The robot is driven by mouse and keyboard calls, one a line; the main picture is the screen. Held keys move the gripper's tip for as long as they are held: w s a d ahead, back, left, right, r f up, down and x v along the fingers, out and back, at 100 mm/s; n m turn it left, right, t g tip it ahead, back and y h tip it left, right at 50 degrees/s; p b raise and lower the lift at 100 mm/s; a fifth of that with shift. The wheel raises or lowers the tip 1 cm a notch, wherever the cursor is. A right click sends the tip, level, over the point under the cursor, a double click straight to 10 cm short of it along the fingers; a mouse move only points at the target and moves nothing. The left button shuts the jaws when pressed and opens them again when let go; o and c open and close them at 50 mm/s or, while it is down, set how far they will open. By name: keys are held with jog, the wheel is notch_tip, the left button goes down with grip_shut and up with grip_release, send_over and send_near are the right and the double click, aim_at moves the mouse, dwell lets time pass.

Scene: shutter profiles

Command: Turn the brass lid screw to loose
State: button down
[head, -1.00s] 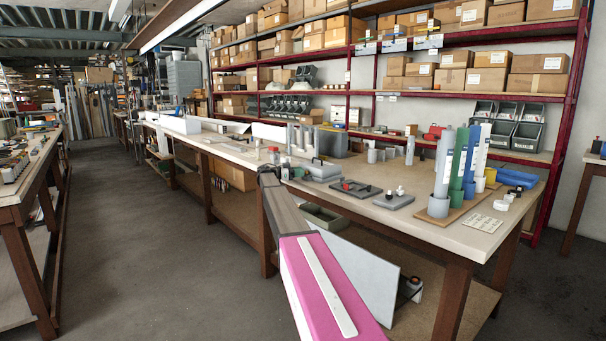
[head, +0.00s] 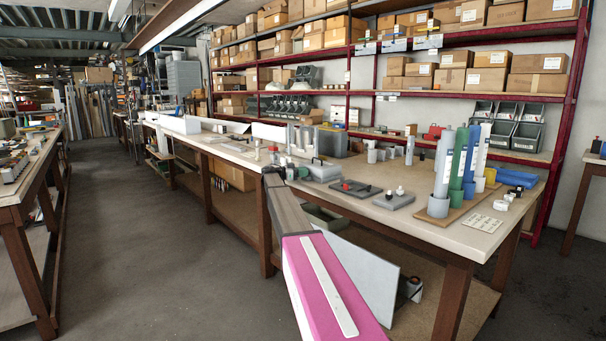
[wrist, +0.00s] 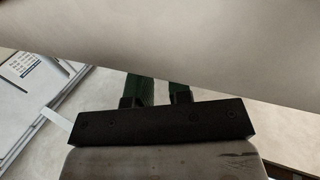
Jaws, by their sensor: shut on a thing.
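In the head view my gripper (head: 283,163) is at the far end of my arm, low over the bench beside a grey case with a dark handle. It is small there. In the wrist view the two green fingers of my gripper (wrist: 161,88) stand close together with a narrow gap. Their tips go out of sight behind a large pale surface (wrist: 200,50) that fills the top of the picture. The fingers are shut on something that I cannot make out. I cannot pick out the brass lid screw in either view.
The grey case (head: 322,172) stands right of my gripper. Flat grey plates with knobs (head: 394,199) and upright tubes in holders (head: 440,170) stand farther right on the bench (head: 475,235). In the wrist view a grey framed thing with a label (wrist: 30,75) lies at left.

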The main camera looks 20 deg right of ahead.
jog(key=n+t, duration=0.1)
jog(key=t, duration=0.1)
jog(key=s+n+t, duration=0.1)
jog(key=n+t, duration=0.1)
jog(key=shift+t, duration=0.4)
jog(key=n+t, duration=0.1)
jog(key=t, duration=0.1)
jog(key=n+t+y, duration=0.1)
jog(key=t, duration=0.1)
jog(key=shift+s+d+n+y, duration=0.1)
jog(key=shift+s+n+y, duration=0.05)
jog(key=shift+n+y, duration=0.2)
jog(key=n+t+y, duration=0.1)
jog(key=t, duration=0.1)
jog(key=n+t+y, duration=0.1)
jog(key=n+t, duration=0.1)
jog(key=shift+s+d+n+t+y, duration=0.1)
jog(key=shift+s+n+t+y, duration=0.05)
jog(key=shift+n+t+y, duration=0.15)
jog(key=shift+d+n+t+y, duration=0.1)
jog(key=shift+n+t+y, duration=1.3)
jog(key=shift+y, duration=0.45)
jog(key=c, duration=1.3)
grip_release()
jog(key=shift+c, duration=0.2)
